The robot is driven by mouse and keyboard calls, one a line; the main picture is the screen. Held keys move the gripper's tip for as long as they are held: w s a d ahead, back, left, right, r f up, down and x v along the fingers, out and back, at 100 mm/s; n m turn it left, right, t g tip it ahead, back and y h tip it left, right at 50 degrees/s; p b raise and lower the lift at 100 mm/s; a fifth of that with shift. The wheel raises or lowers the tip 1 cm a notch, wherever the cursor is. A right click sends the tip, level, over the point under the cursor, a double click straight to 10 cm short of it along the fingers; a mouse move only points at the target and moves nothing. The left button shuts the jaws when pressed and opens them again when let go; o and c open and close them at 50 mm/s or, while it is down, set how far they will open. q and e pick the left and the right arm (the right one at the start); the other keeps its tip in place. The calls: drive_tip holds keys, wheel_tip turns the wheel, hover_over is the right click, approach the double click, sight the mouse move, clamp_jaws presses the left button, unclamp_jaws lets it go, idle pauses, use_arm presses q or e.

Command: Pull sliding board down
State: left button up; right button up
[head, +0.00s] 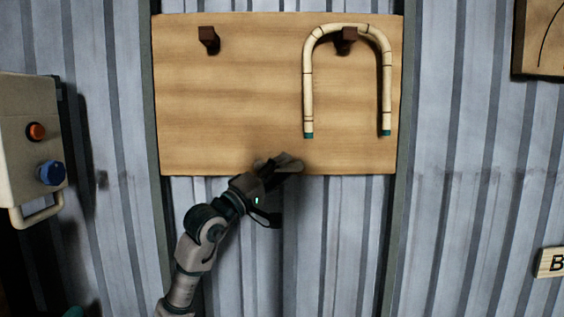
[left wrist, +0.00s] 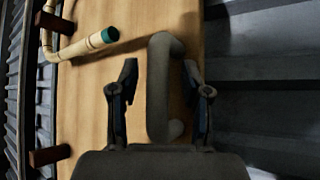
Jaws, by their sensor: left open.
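The sliding board (head: 230,100) is a flat wooden panel between two dark vertical rails, high on the corrugated wall. A grey handle (left wrist: 158,85) stands out from the board near its lower edge. My left gripper (head: 278,180) is at that lower edge in the head view. In the left wrist view my left gripper (left wrist: 160,80) is open, with one finger on each side of the handle and visible gaps between. The board also fills the middle of the left wrist view (left wrist: 85,125). My right gripper is not in view.
A bent rattan piece (head: 307,85) hangs on one brown peg (head: 346,36); another peg (head: 208,38) is empty. A control box (head: 25,150) with red and blue buttons is at the left. Below the board, between the rails, the wall is clear.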

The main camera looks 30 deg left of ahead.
use_arm(q)
drive_tip(key=shift+w+r, duration=0.1)
drive_tip(key=shift+w, duration=0.1)
drive_tip(key=shift+a, duration=0.1)
drive_tip(key=shift+a, duration=0.1)
clamp_jaws()
drive_tip(key=shift+f, duration=0.2)
